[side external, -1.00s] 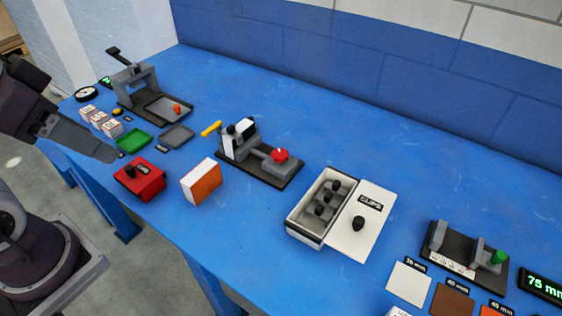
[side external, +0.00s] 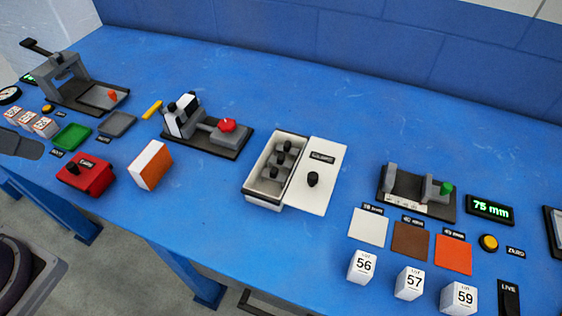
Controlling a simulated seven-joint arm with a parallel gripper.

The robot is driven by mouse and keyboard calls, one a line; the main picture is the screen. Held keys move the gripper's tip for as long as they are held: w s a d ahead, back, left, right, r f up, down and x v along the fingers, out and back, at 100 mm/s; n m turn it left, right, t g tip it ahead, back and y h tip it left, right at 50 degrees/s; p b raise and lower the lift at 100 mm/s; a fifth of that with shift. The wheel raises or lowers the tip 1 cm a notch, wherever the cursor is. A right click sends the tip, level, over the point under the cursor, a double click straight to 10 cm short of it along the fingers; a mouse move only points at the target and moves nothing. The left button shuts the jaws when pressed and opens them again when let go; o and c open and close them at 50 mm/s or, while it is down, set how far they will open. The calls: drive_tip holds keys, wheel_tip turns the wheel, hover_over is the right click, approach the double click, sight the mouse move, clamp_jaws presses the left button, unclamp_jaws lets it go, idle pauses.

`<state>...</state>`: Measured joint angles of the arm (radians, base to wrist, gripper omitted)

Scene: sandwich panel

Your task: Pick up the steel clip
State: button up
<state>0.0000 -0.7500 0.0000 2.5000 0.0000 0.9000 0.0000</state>
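Grey clips (side external: 277,160) with black knobs sit inside an open white box (side external: 249,192) near the middle of the table. I cannot tell by colour alone which of them is steel. The box's white lid (side external: 327,160), with a black knob and a dark label, lies flat against its right side. Only a dark grey tip of my gripper (side external: 20,145) shows at the left edge, far from the box. Its fingers cannot be made out.
A clamp fixture with a red knob (side external: 227,125) stands left of the box. A red box (side external: 85,176) and an orange-white block (side external: 150,165) are nearer the left. A gauge fixture (side external: 415,193), sample squares and lot cubes (side external: 409,283) lie right. The blue table behind is clear.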

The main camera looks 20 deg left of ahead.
drive_tip(key=shift+c, duration=0.7)
drive_tip(key=n+g+h, duration=0.5)
drive_tip(key=n+g, duration=0.1)
drive_tip(key=n, duration=1.2)
hover_over(280, 156)
drive_tip(key=a, duration=0.2)
wheel_tip(280, 156, down, 25)
drive_tip(key=shift+w+d+r, duration=0.1)
drive_tip(key=shift+d+r, duration=0.05)
drive_tip(key=x, duration=0.6)
drive_tip(key=shift+a+f, duration=0.25)
drive_tip(key=shift+f, duration=0.25)
drive_tip(key=shift+y, duration=0.3)
clamp_jaws()
